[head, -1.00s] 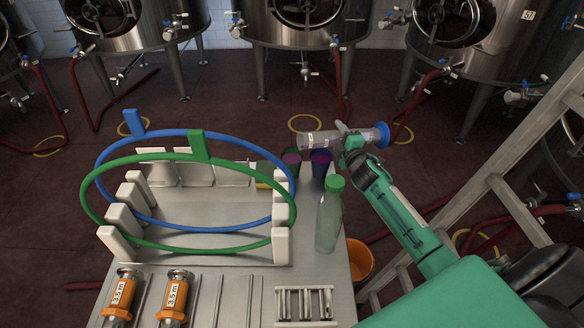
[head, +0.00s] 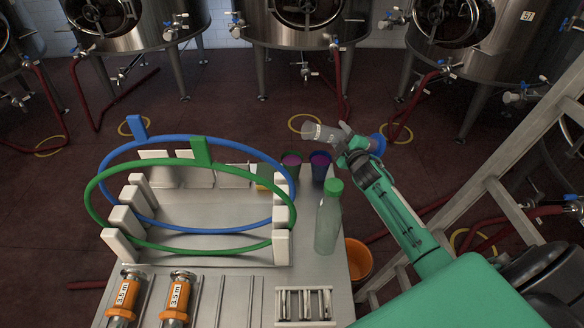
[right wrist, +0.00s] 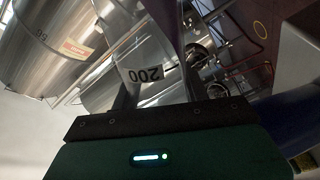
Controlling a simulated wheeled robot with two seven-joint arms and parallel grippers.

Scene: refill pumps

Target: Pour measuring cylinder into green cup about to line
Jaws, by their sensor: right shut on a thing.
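The clear measuring cylinder (head: 327,134) lies tilted in my right gripper (head: 352,148), mouth to the left and slightly higher than its blue base (head: 377,144). The right gripper is shut around its middle. The right wrist view shows the cylinder wall (right wrist: 143,72) with a "200" mark between the fingers. The green cup (head: 293,178) stands at the table's far right corner, with purple inside, partly behind the hoops. The cylinder's mouth is above and beyond the cups in the picture. No stream is visible. The cup's line cannot be made out. My left gripper is not in view.
A blue cup (head: 320,172) with purple inside stands right of the green cup. A green-capped bottle (head: 328,222) stands in front of them. A blue hoop (head: 190,139) and a green hoop (head: 120,166) stand in white holders. An orange bucket (head: 358,258) is beside the table.

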